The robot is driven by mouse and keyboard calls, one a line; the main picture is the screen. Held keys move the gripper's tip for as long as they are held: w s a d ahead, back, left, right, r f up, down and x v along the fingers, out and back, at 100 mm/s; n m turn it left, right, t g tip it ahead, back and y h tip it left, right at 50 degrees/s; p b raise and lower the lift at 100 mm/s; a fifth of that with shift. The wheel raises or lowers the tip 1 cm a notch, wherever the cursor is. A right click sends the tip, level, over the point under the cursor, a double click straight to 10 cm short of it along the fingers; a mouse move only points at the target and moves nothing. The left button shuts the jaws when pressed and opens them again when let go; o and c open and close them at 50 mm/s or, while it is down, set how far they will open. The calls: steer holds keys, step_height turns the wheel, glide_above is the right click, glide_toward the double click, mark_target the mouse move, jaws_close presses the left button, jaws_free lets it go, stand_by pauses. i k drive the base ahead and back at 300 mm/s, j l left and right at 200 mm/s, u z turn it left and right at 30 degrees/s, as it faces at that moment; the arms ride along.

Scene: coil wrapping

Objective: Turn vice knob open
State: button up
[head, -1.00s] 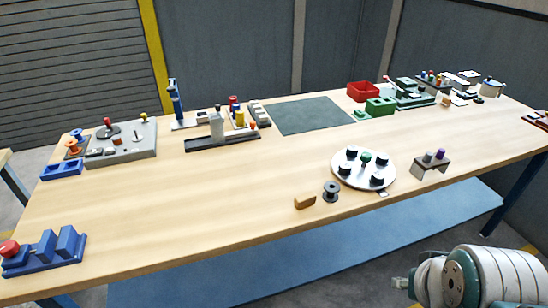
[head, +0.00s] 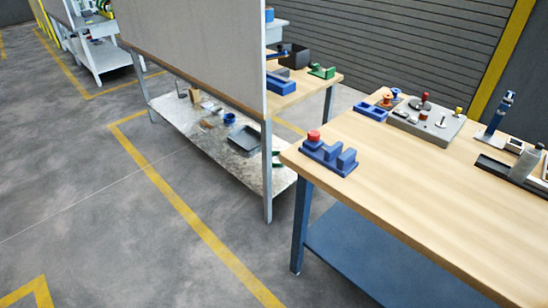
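A blue vice-like fixture (head: 327,157) with upright blocks sits at the near left corner of the wooden table. A round red knob (head: 313,135) stands at its left end. Whether the fixture is the vice is not certain, and its jaw gap is too small to judge. A dark, rail-like device with a grey upright block (head: 525,163) is partly cut off at the right edge. My gripper and arm are not in view.
The wooden table (head: 420,185) also holds a grey panel (head: 428,119) with knobs, a blue tray (head: 371,111) and a blue upright stand (head: 498,112). Behind are a grey partition (head: 205,45) and a cluttered lower shelf (head: 185,125). The floor at left is open.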

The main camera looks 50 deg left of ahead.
mark_target(313, 136)
steer(key=u, duration=1.45)
steer(key=i+j+z, duration=0.1)
steer(key=i+j, duration=0.15)
steer(key=i+j+z, duration=0.15)
steer(key=j, duration=0.3)
steer(key=i+j+z, duration=0.1)
steer(key=i+j, duration=0.25)
steer(key=i+j+z, duration=0.1)
steer(key=j, duration=0.35)
steer(key=i+j+z, duration=0.15)
steer(key=i+j, duration=0.15)
steer(key=j, duration=0.15)
steer(key=i+j+z, duration=0.1)
steer(key=j, duration=0.35)
steer(key=i+j+z, duration=0.1)
steer(key=i+j, duration=0.15)
steer(key=j, duration=0.2)
steer(key=i+j+z, duration=0.15)
steer(key=j, duration=0.3)
